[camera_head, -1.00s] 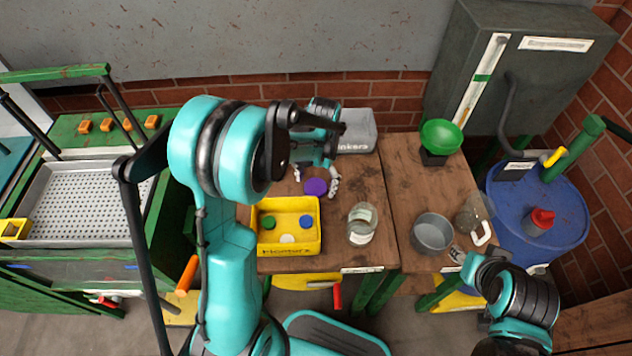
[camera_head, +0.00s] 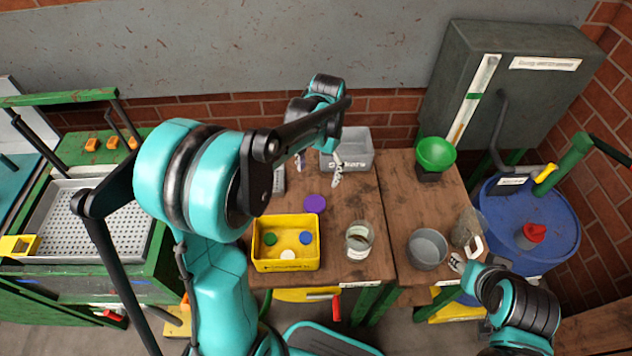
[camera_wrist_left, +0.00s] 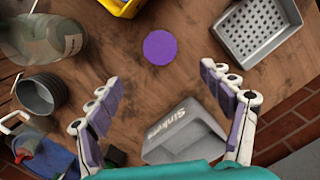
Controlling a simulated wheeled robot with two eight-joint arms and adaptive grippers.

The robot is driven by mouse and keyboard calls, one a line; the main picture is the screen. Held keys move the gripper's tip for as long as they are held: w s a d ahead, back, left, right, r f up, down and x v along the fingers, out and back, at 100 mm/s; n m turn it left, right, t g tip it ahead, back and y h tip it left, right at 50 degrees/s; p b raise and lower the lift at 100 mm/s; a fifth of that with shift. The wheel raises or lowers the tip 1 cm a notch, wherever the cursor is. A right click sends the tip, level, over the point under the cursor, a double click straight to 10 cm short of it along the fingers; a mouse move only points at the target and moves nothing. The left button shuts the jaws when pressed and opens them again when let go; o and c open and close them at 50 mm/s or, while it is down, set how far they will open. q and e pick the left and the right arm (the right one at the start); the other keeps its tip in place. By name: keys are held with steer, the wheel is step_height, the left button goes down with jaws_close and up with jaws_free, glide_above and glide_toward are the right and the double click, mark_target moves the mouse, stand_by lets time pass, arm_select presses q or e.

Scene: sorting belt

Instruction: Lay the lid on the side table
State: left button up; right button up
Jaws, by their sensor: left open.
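The purple lid (camera_head: 315,203) lies flat on the wooden side table, behind the yellow box; it also shows in the left wrist view (camera_wrist_left: 160,47). My left gripper (camera_head: 318,167) is open and empty, behind the lid and apart from it. In the left wrist view its fingers (camera_wrist_left: 163,97) are spread wide, with the lid beyond their tips. My right arm is at the lower right of the head view; its fingers are too small and partly hidden to read.
The yellow box (camera_head: 286,266) holds several coloured discs. A glass jar (camera_head: 359,241) stands right of it. A grey "Sinkers" bin (camera_head: 352,158) is at the back, near my left fingers. A grey pot (camera_head: 427,249) and green bowl (camera_head: 436,154) are on the right-hand table.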

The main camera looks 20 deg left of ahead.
arm_select(q)
steer(key=s+d+r+t, duration=0.2)
steer(key=s+r+t, duration=0.1)
steer(key=s, duration=0.4)
steer(key=s+d+r+n+t, duration=0.1)
steer(key=s+d+r+t, duration=0.1)
steer(key=s+t, duration=0.3)
steer(key=shift+s+r+t, duration=0.3)
steer(key=shift+s+r, duration=0.2)
steer(key=shift+s, duration=0.8)
